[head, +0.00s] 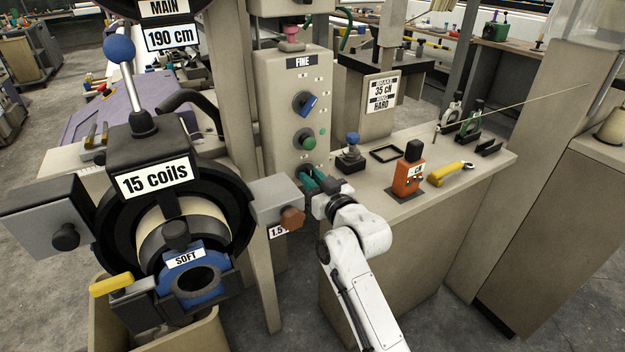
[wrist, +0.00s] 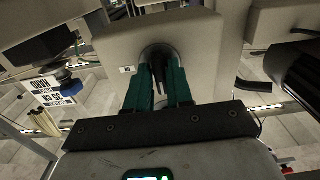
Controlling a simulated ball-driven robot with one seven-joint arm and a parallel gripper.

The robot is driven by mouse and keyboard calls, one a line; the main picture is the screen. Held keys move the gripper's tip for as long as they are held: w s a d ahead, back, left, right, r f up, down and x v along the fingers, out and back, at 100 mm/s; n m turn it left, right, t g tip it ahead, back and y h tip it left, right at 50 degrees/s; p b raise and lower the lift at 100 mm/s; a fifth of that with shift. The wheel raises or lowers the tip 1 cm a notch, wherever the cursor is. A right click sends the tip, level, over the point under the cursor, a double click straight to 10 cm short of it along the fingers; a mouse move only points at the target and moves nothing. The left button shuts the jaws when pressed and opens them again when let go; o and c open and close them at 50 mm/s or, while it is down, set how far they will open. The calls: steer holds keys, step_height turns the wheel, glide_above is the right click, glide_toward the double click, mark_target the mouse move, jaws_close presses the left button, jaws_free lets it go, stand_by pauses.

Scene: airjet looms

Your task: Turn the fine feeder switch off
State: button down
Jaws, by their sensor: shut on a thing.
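The fine feeder is a beige upright box (head: 290,110) with a FINE label at its top, in the middle of the head view. It carries a blue knob (head: 305,104) and a green round knob (head: 305,139). My gripper (head: 306,178) is at the lower part of its front, with green fingers pointing at the box. In the wrist view, the gripper (wrist: 158,75) is shut on a black switch handle (wrist: 158,68) that stands out from a round black base on the box. In the head view, the fingers hide this switch, and its exact setting is unclear.
A machine part labelled 15 coils (head: 158,180) stands close on the left, with a brown knob (head: 291,217) near my gripper. On the right, a bench (head: 440,200) bears an orange device (head: 408,173), a yellow tool (head: 447,174) and a blue-topped joystick (head: 352,150).

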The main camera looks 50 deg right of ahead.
steer(key=c, duration=1.2)
jaws_free()
steer(key=shift+o, duration=0.2)
steer(key=v, duration=1.1)
steer(key=s+a+f+n+g+y+p, duration=0.2)
steer(key=s+a+f+g+y+p, duration=0.15)
steer(key=s+a+f+g, duration=0.9)
steer(key=s+f+g, duration=0.1)
steer(key=s, duration=0.4)
steer(key=s+a+f+g+y+p, duration=0.1)
steer(key=s+a+f+g, duration=0.1)
steer(key=s, duration=0.5)
steer(key=shift+f+n+g, duration=0.3)
steer(key=shift+f+g, duration=0.1)
steer(key=shift+g, duration=0.05)
